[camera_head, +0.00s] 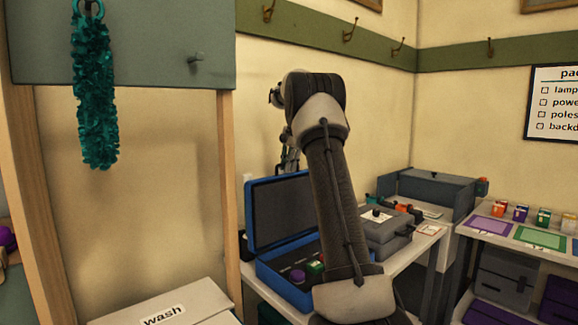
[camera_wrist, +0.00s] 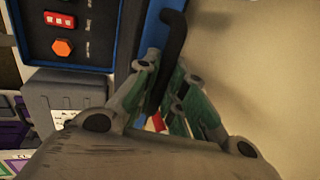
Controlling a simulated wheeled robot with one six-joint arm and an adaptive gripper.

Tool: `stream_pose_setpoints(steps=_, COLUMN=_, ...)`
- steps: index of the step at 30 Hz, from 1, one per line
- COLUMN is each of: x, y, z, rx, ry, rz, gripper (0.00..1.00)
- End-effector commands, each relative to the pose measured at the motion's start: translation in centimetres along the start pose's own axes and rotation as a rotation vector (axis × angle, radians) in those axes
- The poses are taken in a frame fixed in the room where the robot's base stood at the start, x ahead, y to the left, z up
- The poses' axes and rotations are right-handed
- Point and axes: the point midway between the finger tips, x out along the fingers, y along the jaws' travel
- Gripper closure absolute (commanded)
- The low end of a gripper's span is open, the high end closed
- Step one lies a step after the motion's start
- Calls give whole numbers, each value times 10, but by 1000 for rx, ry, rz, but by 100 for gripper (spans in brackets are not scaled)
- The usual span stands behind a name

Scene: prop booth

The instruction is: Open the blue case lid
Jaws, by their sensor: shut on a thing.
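The blue case (camera_head: 287,290) sits on a white table in the head view. Its lid (camera_head: 250,216) stands up at the back, roughly upright, showing a dark inner face. The case holds a purple piece (camera_head: 297,275) and a green-topped piece (camera_head: 315,266) in its dark insert. My gripper (camera_head: 290,160) is at the lid's top edge, partly hidden by my arm. In the wrist view my gripper (camera_wrist: 160,112) is shut on a black curved handle (camera_wrist: 173,42) beside the blue lid edge (camera_wrist: 152,40). The case's insert shows at upper left there.
A closed grey case (camera_head: 386,232) stands right of the blue case, with a grey open bin (camera_head: 436,190) behind. A white box marked "wash" (camera_head: 165,308) is at front left. A teal duster (camera_head: 94,100) hangs at left. The wall is close behind the lid.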

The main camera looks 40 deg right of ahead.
Motion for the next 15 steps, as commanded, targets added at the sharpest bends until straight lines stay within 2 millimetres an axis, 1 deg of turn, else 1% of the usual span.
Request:
stream_pose_setpoints(steps=1, x=2, y=0, z=2, rx=-3, ry=-5, rz=2, gripper=100)
stream_pose_setpoints(steps=13, x=2, y=0, z=3, rx=-3, ry=-6, rz=2, gripper=100)
stream_pose_setpoints(steps=14, x=2, y=0, z=3, rx=-3, ry=-6, rz=2, gripper=83)
stream_pose_setpoints(steps=15, x=2, y=0, z=2, rx=-3, ry=-6, rz=2, gripper=76)
